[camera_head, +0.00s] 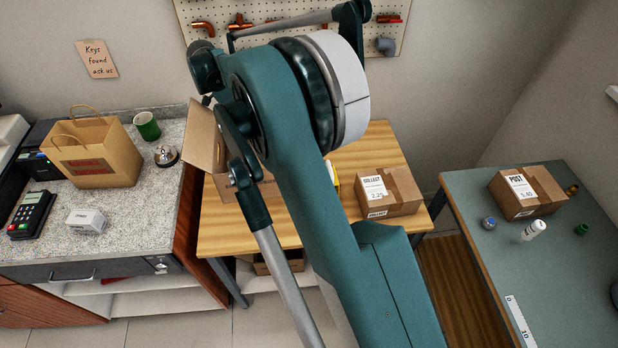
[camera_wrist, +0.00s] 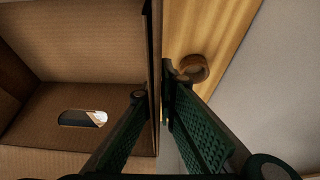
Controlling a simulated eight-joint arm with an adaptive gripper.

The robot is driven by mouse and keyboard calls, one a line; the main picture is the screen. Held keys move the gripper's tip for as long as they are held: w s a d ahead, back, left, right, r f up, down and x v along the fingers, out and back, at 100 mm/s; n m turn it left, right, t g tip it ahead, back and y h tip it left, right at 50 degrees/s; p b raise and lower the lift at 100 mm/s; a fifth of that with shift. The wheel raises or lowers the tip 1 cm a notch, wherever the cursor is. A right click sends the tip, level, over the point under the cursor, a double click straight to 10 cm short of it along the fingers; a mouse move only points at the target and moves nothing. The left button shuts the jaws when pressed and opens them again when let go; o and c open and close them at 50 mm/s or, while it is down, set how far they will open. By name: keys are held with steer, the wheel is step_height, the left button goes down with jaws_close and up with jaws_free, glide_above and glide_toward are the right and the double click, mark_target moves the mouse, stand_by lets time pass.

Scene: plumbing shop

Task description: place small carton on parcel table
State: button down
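An open brown cardboard carton (camera_head: 203,138) stands at the left of the wooden table (camera_head: 393,149) in the head view, partly behind my arm. The wrist view looks into an open carton (camera_wrist: 75,35) with a hand hole in one wall. My gripper (camera_wrist: 154,105) straddles an upright wall of it, left finger inside and right finger outside. The fingertips are close to the wall; I cannot tell whether they press on it. The head view hides my gripper behind the arm. A closed carton labelled COLLECT (camera_head: 402,195) lies at the wooden table's right side.
A grey-green table (camera_head: 560,262) at right holds a carton labelled POST (camera_head: 540,200) and a white bottle (camera_head: 534,231). The left counter holds a paper bag (camera_head: 100,160), a card terminal (camera_head: 31,212) and a small white box (camera_head: 86,221). A tape roll (camera_wrist: 194,68) lies beside the open carton.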

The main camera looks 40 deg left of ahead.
step_height(320, 180, down, 7)
steer(key=shift+r, duration=0.1)
stand_by(0.4)
step_height(320, 180, down, 6)
steer(key=shift+f, duration=0.2)
stand_by(0.3)
steer(key=shift+f, duration=2)
steer(key=c, duration=3.1)
jaws_free()
steer(key=o, duration=0.4)
